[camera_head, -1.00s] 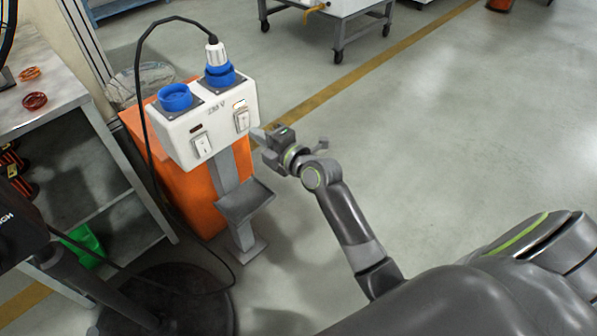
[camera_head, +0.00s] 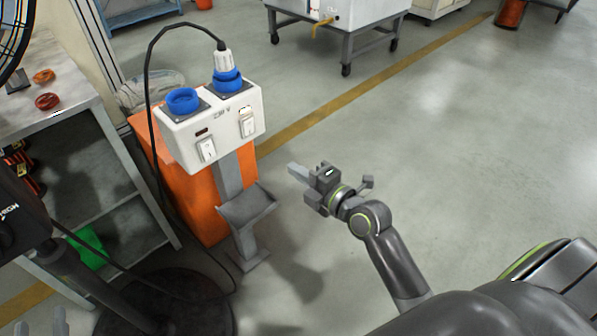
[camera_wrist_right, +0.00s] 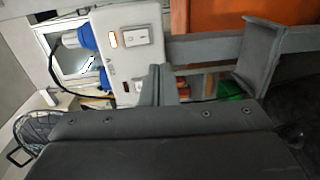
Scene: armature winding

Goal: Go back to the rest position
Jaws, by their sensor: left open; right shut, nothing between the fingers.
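My right gripper (camera_head: 298,172) is shut and empty. It hangs in free air to the right of the white socket box, clear of its switches. In the right wrist view its fingers (camera_wrist_right: 157,85) show against the box. My left gripper (camera_head: 43,327) is open, with only its fingertips in view at the bottom left edge. The white socket box (camera_head: 190,137) stands on a grey post and carries two blue sockets. A white-and-blue plug (camera_head: 225,65) sits in the right-hand socket, with a black cable running from it.
An orange cabinet (camera_head: 190,205) stands behind the post. A grey workbench (camera_head: 45,115) with red and orange rings is on the left. A fan on a dark round base (camera_head: 190,310) stands at lower left. The floor right of my right gripper is clear.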

